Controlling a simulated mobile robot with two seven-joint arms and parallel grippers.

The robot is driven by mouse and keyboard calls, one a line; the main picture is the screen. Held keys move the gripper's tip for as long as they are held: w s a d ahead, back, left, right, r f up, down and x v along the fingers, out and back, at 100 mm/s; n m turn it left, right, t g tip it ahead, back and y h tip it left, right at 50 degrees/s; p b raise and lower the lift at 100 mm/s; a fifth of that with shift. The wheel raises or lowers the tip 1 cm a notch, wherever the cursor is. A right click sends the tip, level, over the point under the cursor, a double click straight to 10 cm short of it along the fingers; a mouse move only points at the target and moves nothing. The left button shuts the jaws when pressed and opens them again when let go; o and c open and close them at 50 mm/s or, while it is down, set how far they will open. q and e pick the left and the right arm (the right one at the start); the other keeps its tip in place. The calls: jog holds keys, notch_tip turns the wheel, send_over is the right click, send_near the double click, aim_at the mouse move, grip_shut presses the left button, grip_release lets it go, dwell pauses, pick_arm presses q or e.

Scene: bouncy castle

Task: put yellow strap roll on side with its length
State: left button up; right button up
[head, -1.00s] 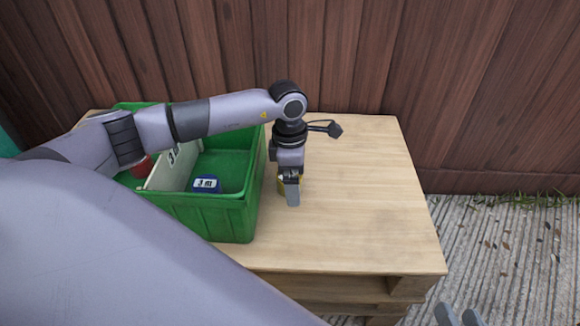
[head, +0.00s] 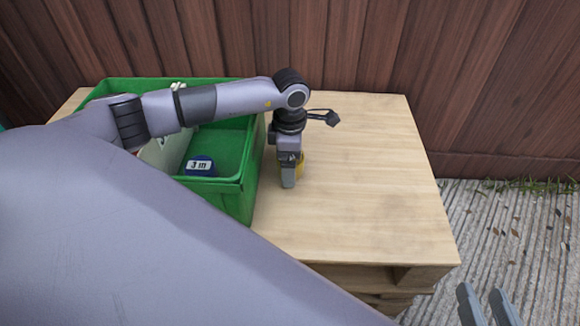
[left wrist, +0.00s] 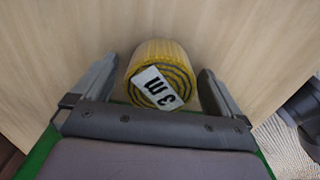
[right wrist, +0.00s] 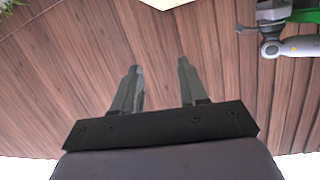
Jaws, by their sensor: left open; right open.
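The yellow strap roll (left wrist: 160,75) lies on the wooden pallet table, with a white "3 m" label (left wrist: 157,88) on its spiral face. In the head view only a yellow edge of it (head: 300,164) shows behind my left gripper (head: 289,178). In the left wrist view my left gripper (left wrist: 160,95) is open, with one finger on each side of the roll and a gap on both sides. The green crate (head: 235,195) stands left of the roll; a white divider (head: 168,152) splits it. A blue roll labelled "3 m" (head: 200,166) sits in its right side. My right gripper (head: 488,305) is open and empty, off the table's front right.
The table top (head: 375,180) is clear to the right of the roll. A wooden fence (head: 480,80) stands behind it. Grooved ground (head: 520,230) lies to the right. My left arm hides part of the crate.

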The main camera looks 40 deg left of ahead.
pick_arm(q)
jog(key=c, duration=1.3)
